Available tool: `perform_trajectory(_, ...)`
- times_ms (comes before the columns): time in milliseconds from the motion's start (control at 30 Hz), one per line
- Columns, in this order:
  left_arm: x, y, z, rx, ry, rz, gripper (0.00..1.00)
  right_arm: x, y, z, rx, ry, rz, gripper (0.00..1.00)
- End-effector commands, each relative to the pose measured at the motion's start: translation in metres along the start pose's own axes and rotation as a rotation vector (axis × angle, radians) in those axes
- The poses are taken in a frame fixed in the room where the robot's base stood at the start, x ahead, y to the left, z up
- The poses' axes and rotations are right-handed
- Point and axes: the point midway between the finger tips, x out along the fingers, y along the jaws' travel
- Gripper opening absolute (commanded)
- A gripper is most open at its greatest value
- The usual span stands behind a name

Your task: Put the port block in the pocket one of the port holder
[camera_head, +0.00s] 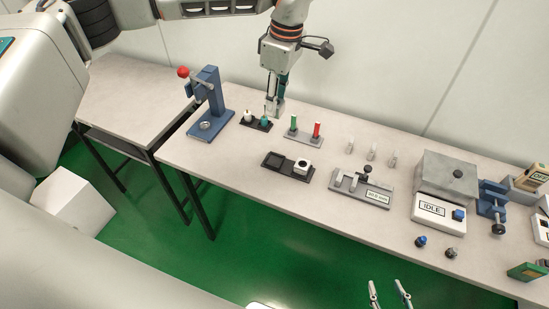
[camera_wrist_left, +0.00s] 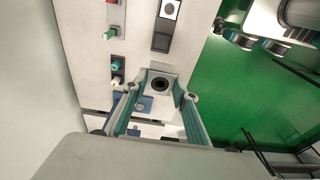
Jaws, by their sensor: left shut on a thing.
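My left gripper (camera_head: 277,104) hangs above the back of the bench, beside the small black rack. In the left wrist view, the gripper (camera_wrist_left: 162,92) is shut on a light grey port block (camera_wrist_left: 160,75) with a round black hole. In the head view this block is small and partly hidden at the fingertips. The dark port holder (camera_head: 265,164) lies on the bench in front, apart from the gripper. Its left pocket is empty; its right pocket holds a white block (camera_head: 301,166) with a dark round centre. My right gripper (camera_head: 389,291) is open and empty at the bottom edge.
The black rack (camera_head: 256,122) holds white and teal pieces. A grey stand (camera_head: 303,137) holds green and red pieces. A blue press (camera_head: 210,105) stands left. A gauge fixture (camera_head: 360,188), tester box (camera_head: 447,177) and blue vise (camera_head: 491,204) stand right. The bench front before the holder is clear.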

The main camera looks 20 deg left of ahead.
Motion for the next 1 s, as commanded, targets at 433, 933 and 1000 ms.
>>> perform_trajectory(433,0.106,-0.001,0.013,0.0,-0.001,-0.005,0.04,0.001,-0.001,0.003,0.0,-0.002,-0.001,0.4)
perform_trajectory(933,0.162,-0.001,0.019,-0.001,0.0,-0.004,0.04,0.002,-0.001,0.004,0.0,-0.003,-0.001,0.4)
perform_trajectory(1000,0.173,-0.001,0.021,0.0,0.0,-0.004,0.04,0.002,-0.001,0.005,0.0,-0.003,-0.001,0.4)
